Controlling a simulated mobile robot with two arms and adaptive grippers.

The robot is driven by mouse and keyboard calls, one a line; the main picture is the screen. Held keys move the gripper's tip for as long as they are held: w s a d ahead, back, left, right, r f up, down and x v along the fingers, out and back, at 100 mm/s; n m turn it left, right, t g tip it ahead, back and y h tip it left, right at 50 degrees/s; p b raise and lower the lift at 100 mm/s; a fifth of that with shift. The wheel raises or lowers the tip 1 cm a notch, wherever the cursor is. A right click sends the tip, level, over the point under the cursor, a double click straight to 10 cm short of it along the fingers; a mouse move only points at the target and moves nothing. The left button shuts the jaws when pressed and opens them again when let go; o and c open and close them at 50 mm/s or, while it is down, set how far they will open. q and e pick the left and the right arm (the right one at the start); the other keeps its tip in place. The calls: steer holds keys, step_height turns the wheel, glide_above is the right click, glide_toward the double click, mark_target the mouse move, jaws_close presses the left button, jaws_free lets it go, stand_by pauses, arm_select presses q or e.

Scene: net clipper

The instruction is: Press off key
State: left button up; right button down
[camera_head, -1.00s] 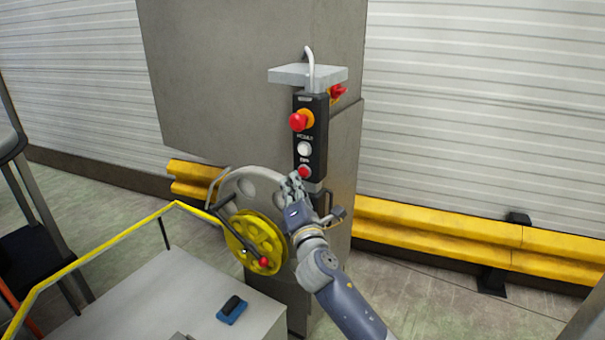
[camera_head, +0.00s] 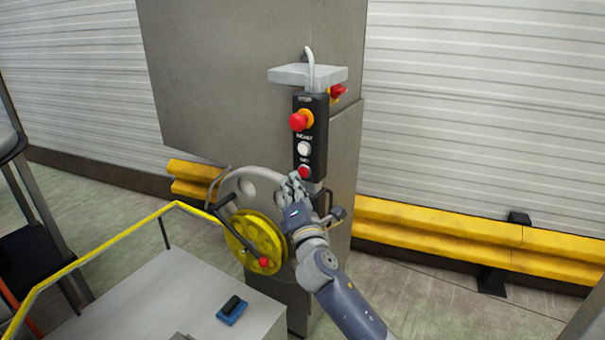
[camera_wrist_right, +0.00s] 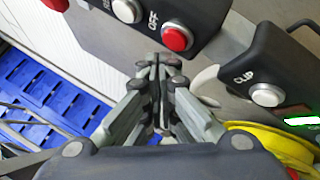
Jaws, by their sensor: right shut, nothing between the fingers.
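The black control box (camera_head: 311,140) hangs on the grey machine column. It carries a large red mushroom button on an orange base (camera_head: 300,121), a white button (camera_head: 304,148) and a small red button (camera_head: 304,172) at the bottom. In the right wrist view the red button (camera_wrist_right: 177,37) sits beside the label "OFF", with the white button (camera_wrist_right: 127,10) further left. My right gripper (camera_head: 294,180) is shut and empty, just below the red button. In the right wrist view its fingertips (camera_wrist_right: 158,62) are close below the red button; contact cannot be told. My left gripper is not in view.
A yellow handwheel (camera_head: 256,240) with a crank is left of my right arm. A second black box with a silver button (camera_wrist_right: 267,95) is close right of the fingers. A yellow railing (camera_head: 120,245) and a grey cabinet top (camera_head: 170,290) are at lower left.

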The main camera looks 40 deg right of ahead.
steer(key=shift+w+d, duration=0.15)
steer(key=shift+d, duration=0.25)
steer(key=shift+w+d, duration=0.15)
steer(key=shift+d, duration=0.25)
stand_by(0.8)
steer(key=shift+a, duration=0.15)
steer(key=shift+s+a, duration=0.35)
steer(key=shift+a, duration=0.3)
steer(key=a, duration=0.1)
steer(key=s+a, duration=0.1)
steer(key=a, duration=0.1)
steer(key=s+a, duration=0.1)
steer(key=shift+a+p, duration=0.3)
steer(key=shift+p, duration=0.05)
